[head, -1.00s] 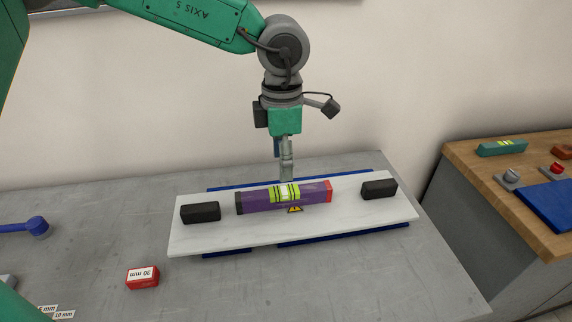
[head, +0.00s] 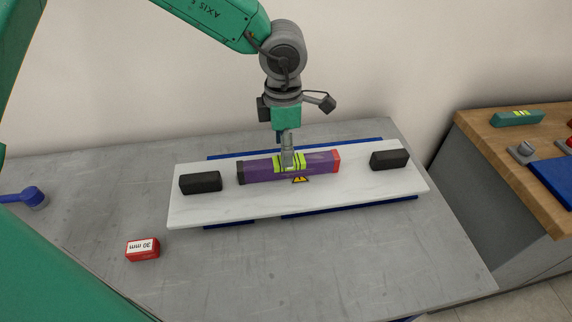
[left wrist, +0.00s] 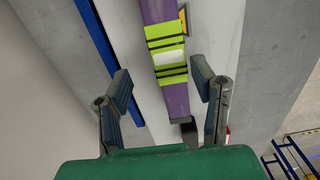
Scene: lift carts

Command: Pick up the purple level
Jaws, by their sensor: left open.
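The purple level (head: 262,170) lies on a white marble board, with a yellow-green vial section in its middle, a red right end and a dark left end. My left gripper (head: 289,164) is right over the level's middle, pointing down. In the left wrist view the gripper (left wrist: 163,88) is open, with one finger on each side of the level (left wrist: 177,100), and nothing is held. The fingertips' exact height against the level is hard to tell. My right gripper does not show.
The white board (head: 230,207) rests on blue supports on the grey table. Black blocks stand on the board left (head: 200,182) and right (head: 390,159) of the level. A red 30 mm block (head: 143,249) is in front. A wooden side table (head: 500,155) holds a teal level (head: 516,118).

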